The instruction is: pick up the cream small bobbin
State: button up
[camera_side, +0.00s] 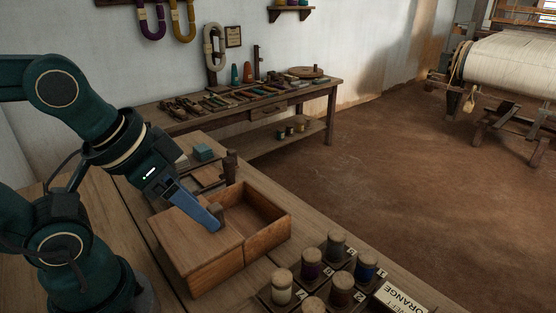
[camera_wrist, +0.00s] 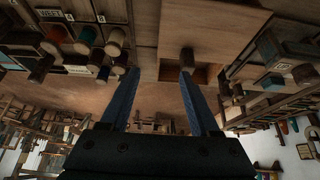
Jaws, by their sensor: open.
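The cream small bobbin (camera_side: 281,290) stands upright with a wooden top in the near left part of the bobbin rack, in the side view's lower middle. My gripper (camera_side: 212,222) is over the wooden box, left of and beyond the bobbin. Its blue fingers (camera_wrist: 160,74) are apart in the wrist view, with nothing seen held between them. The fingertips are close to the lid's wooden knob (camera_side: 218,211); I cannot tell whether they touch it.
The wooden box (camera_side: 268,242) has a lid over its left part and an open right compartment. A purple bobbin (camera_side: 311,264), a blue bobbin (camera_side: 366,266) and others stand close around the cream one.

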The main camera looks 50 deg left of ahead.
jog(key=shift+o, duration=1.1)
